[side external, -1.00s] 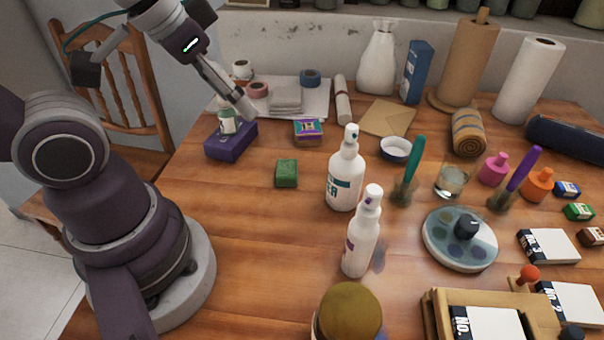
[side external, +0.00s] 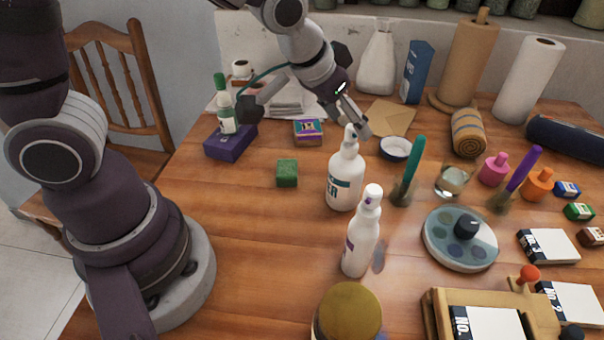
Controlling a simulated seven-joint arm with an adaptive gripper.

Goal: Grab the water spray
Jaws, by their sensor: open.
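A white bottle with a teal label ending in "ER" (side external: 344,182) stands upright near the middle of the table. A second white bottle (side external: 362,238) with a small purple mark stands upright in front of it, slightly right. My gripper (side external: 357,128) is open and points down at the top of the teal-labelled bottle, from behind it in this view. The fingers overlap the bottle's top in the picture. I cannot tell whether they touch it or are around it.
A green block (side external: 287,173) and a purple box (side external: 231,141) with a green-capped bottle (side external: 225,105) lie to the left. A white bowl (side external: 396,148) and a teal-handled brush (side external: 410,172) stand close on the right.

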